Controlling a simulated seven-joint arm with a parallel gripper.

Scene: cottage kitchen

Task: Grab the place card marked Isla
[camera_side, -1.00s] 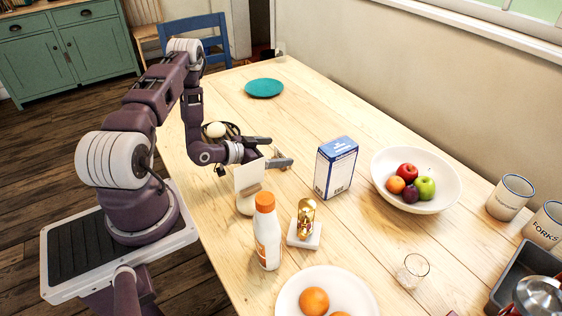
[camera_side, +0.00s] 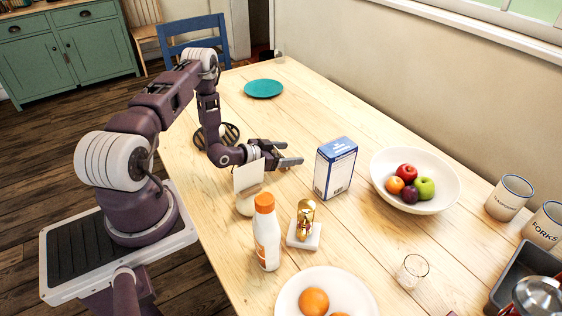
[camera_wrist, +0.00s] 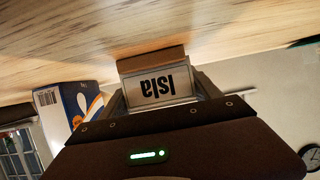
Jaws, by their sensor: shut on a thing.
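The place card marked Isla (camera_wrist: 158,87) shows in the wrist view, upside down in the picture, in a brown wooden holder (camera_wrist: 150,60). It sits between the two fingers of my gripper (camera_side: 291,161), which are shut on it. In the side view my gripper is low over the table, left of the blue and white box (camera_side: 336,168). The held card cannot be made out there. Whether the holder touches the table is unclear.
A white upright panel (camera_side: 248,175), the orange-capped bottle (camera_side: 267,237) and a gold ornament (camera_side: 305,217) stand in front of my gripper. A fruit bowl (camera_side: 440,203) is at the right. A dark round trivet (camera_side: 229,133) and teal plate (camera_side: 264,89) are behind.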

